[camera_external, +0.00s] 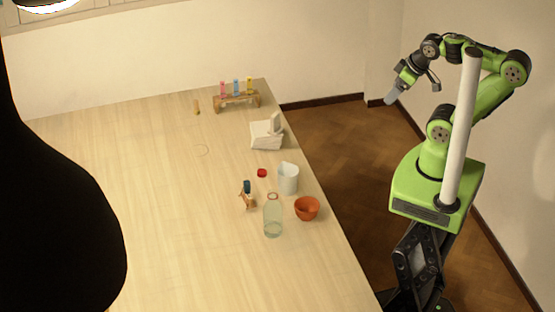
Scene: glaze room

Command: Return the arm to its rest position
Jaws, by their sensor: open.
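My arm is green and black and stands to the right of the table, folded in an arch above my base. My gripper (390,98) hangs at the left end of the arch and points down and to the left. It is over the floor, clear of the table's right edge, and its jaws are open. I see nothing held in it. The fingers are small in this view.
The wooden table (150,190) fills the left. Near its right edge are an orange bowl (307,209), a glass bottle (273,218), a white cup (288,179), a red cap (262,173), a white device (266,136) and a tube rack (237,103). A dark shape hides the left.

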